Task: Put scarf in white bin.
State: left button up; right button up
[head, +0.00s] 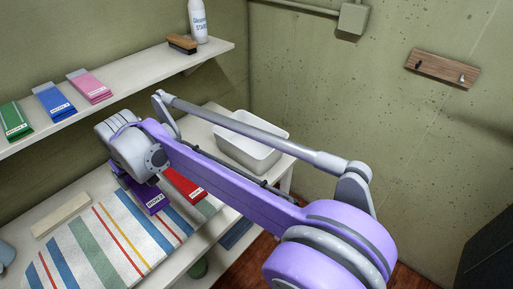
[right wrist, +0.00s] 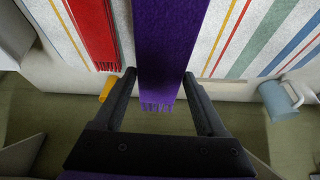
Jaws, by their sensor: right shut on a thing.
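A purple scarf (head: 152,200) with a white label lies at the edge of the striped cloth, under the end of my right arm. In the head view the wrist hides much of the grip. A red scarf (head: 184,186) lies just right of the purple one. The white bin (head: 245,151) stands on the table behind my right arm, which hides part of it. My left gripper is not in view.
A striped cloth (head: 112,246) covers the table's front. The shelf (head: 130,92) above holds green, blue and pink scarves, a brush (head: 182,44) and a white bottle (head: 198,20).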

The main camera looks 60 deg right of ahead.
aim_at(250, 143)
jog(key=k+l, duration=0.1)
jog(key=l, duration=0.4)
jog(key=k+l, duration=0.1)
jog(key=l, duration=0.4)
jog(key=k+l, duration=0.1)
jog(key=l, duration=0.4)
jog(key=k+l, duration=0.1)
jog(key=l, duration=0.4)
